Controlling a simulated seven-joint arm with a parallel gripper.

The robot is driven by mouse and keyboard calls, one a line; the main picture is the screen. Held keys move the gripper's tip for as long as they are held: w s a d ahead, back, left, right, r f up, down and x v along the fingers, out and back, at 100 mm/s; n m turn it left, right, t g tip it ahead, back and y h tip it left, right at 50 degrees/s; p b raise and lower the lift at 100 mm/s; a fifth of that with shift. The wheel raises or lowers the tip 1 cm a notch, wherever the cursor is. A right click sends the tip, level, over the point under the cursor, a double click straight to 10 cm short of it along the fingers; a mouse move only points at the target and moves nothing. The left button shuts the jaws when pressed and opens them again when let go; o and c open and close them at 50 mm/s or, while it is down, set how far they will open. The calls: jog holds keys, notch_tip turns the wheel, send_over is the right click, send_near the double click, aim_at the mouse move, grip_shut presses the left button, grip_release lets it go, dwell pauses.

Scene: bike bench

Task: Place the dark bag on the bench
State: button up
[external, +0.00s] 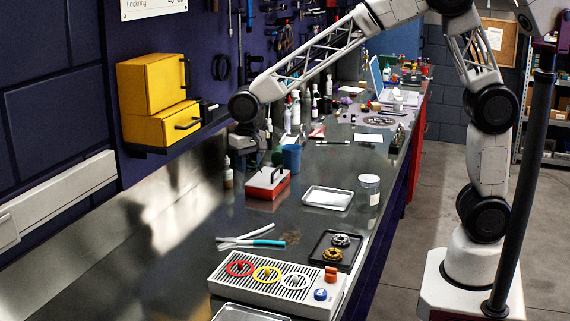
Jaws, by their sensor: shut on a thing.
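My gripper (247,150) hangs at the end of my arm over the left side of the bench (190,268), near the wall and behind the red toolbox. It is small and dark in this view, and its fingers are hard to make out. It is shut on a dark thing, which I take to be the dark bag; its outline merges with the gripper and the dark background. I cannot tell whether the bag touches the bench top.
A red toolbox (267,184), blue cup (291,158), metal tray (328,198) and lidded jar (369,188) stand close by. Yellow drawers (153,87) sit on a wall shelf. Pliers (252,242), a black tray (335,251) and a ribbed tray (275,281) lie in front. Bench space at left front is bare.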

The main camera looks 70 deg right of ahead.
jog(key=s+a+n, duration=0.1)
jog(key=a+n, duration=0.3)
jog(key=a, duration=2.9)
jog(key=n, duration=0.2)
send_over(174, 306)
jog(key=shift+f, duration=0.35)
jog(key=shift+f, duration=0.15)
jog(key=shift+f, duration=2.35)
jog(key=shift+f, duration=2.5)
jog(key=shift+f, duration=0.15)
